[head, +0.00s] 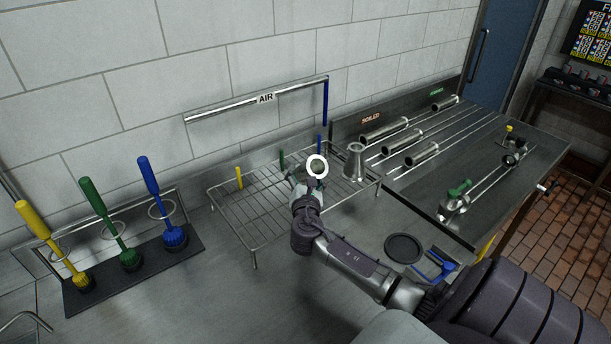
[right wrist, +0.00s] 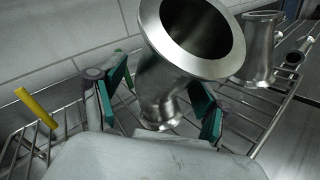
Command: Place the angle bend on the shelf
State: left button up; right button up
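The angle bend (right wrist: 165,75) is a shiny metal pipe piece with a wide flange. In the right wrist view it rises between the two green-padded fingers of my right gripper (right wrist: 160,95), its open mouth tilted toward the camera. The pads lie close on both sides, but whether they press on it is unclear. In the head view its pale round rim (head: 317,165) shows at the tip of my right gripper (head: 306,188), over the wire shelf (head: 250,236). Whether the bend rests on the wires is unclear. My left gripper is not in view.
A metal cone-shaped piece (head: 355,162) stands at the shelf's right end. Upright coloured pegs, one yellow (head: 239,178), stick up from the shelf. Brushes (head: 110,225) stand in a rack at left. Pipes (head: 391,130) lie on the right counter. A black disc (head: 404,248) lies in front.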

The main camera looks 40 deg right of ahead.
dwell(0.3)
jog(key=b+v, duration=0.2)
jog(key=v, duration=1)
jog(key=shift+r, duration=0.1)
